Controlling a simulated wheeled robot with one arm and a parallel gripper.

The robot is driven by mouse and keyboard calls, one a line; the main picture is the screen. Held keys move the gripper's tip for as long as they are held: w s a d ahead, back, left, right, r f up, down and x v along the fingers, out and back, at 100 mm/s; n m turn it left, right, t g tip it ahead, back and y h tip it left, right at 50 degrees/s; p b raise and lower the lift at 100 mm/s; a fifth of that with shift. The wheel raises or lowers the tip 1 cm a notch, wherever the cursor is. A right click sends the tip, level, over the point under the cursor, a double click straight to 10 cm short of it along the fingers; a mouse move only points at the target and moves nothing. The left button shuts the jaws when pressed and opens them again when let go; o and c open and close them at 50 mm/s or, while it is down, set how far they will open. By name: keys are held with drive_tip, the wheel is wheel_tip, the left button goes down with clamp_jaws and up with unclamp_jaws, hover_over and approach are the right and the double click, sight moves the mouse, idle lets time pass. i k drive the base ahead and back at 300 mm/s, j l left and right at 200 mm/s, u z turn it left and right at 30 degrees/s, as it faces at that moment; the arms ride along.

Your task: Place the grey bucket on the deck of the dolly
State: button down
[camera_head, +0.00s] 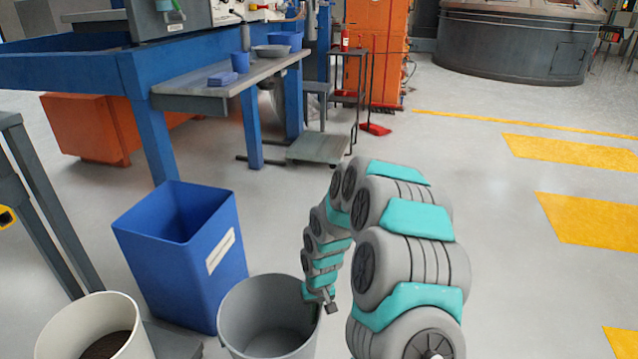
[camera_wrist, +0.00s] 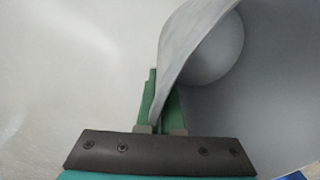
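The grey bucket (camera_head: 245,325) is open-topped and upright at the bottom of the head view, just right of a blue bin; its base is cut off. My gripper (camera_head: 319,309) is at the right side of its rim. In the wrist view, the green fingers of my gripper (camera_wrist: 162,105) sit close on either side of the wall of the grey bucket (camera_wrist: 275,75), one outside and one inside, and look shut on it. The dolly (camera_head: 318,149) is farther off in the upper middle, with a low, flat grey deck and a dark upright handle. Its deck looks empty.
A blue bin (camera_head: 180,265) stands behind the bucket, with a cream bucket (camera_head: 92,335) at lower left. A blue-framed bench (camera_head: 215,92) stands left of the dolly. A red dustpan (camera_head: 376,129) lies right of it. The floor (camera_head: 480,210) at right is clear.

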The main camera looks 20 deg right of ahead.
sight(321, 142)
drive_tip(key=i+z, duration=0.45)
drive_tip(key=i, duration=1.05)
drive_tip(key=i+j, duration=0.15)
drive_tip(key=i, duration=1.7)
